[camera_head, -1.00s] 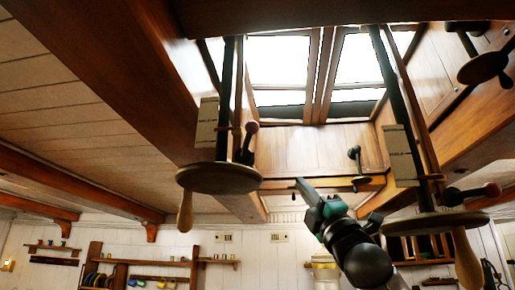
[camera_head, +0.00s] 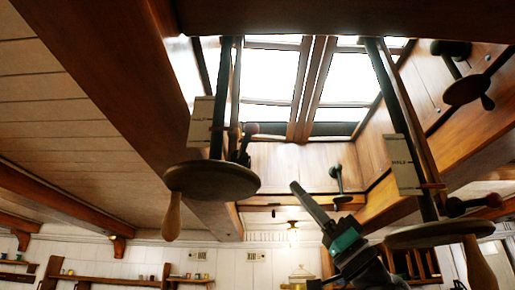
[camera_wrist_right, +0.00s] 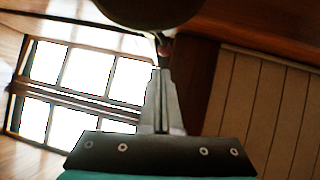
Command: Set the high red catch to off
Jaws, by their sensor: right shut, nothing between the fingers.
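Two catches with red knobs show in the head view. The left red catch (camera_head: 251,129) stands up beside a hanging rod, above a round wooden wheel (camera_head: 212,181). The right red catch (camera_head: 492,200) lies nearly level above another wheel (camera_head: 440,234). I cannot tell for sure which is the high one. My right gripper (camera_head: 296,188) is shut and empty, pointing up and left, apart from both in the head view. In the right wrist view a small red part (camera_wrist_right: 165,47) shows just beyond the shut fingers (camera_wrist_right: 160,85), partly hidden by a dark round shape. My left gripper is not in view.
Label plates (camera_head: 201,122) hang by the rods; the right plate (camera_head: 402,164) seems to read HALF. A bright skylight (camera_head: 268,80) opens above. Wooden beams (camera_head: 100,80) flank it, and wheel handles (camera_head: 172,216) hang down.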

